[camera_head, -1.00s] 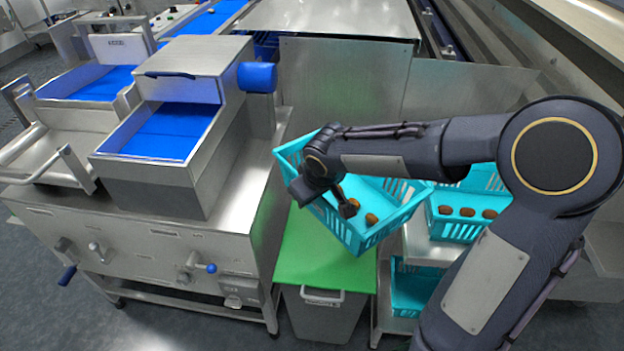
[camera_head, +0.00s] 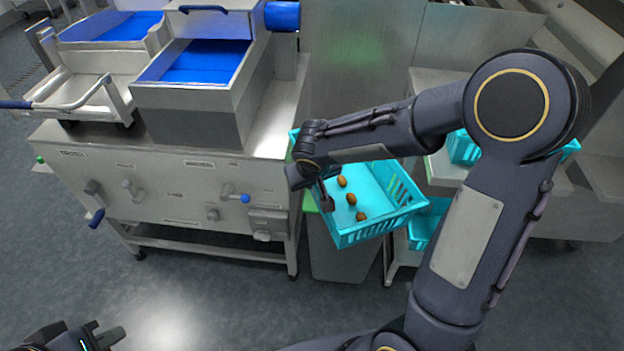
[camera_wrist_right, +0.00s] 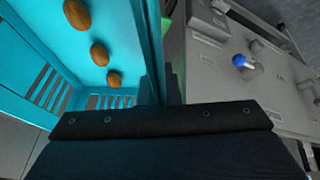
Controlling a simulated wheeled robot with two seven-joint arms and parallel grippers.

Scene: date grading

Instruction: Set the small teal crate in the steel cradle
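The small teal crate (camera_head: 375,236) hangs tilted in the air, with several brown dates lying in it. My right gripper (camera_head: 325,197) is shut on its left wall; in the right wrist view the crate wall (camera_wrist_right: 148,45) runs between the fingers. The steel cradle (camera_head: 92,98) appears to be the open, empty steel frame with a bar handle, on the bench at the left. The crate is right of it and apart. My left gripper (camera_head: 108,335) is low at the left, away from everything; its finger gap is unclear.
A steel machine with a blue-lined tray (camera_head: 205,62) stands between cradle and crate. The bench front (camera_head: 160,190) carries knobs and levers. A grey bin (camera_head: 340,255) is below the crate. Another teal crate (camera_head: 463,147) is partly behind my right arm. The floor in front is clear.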

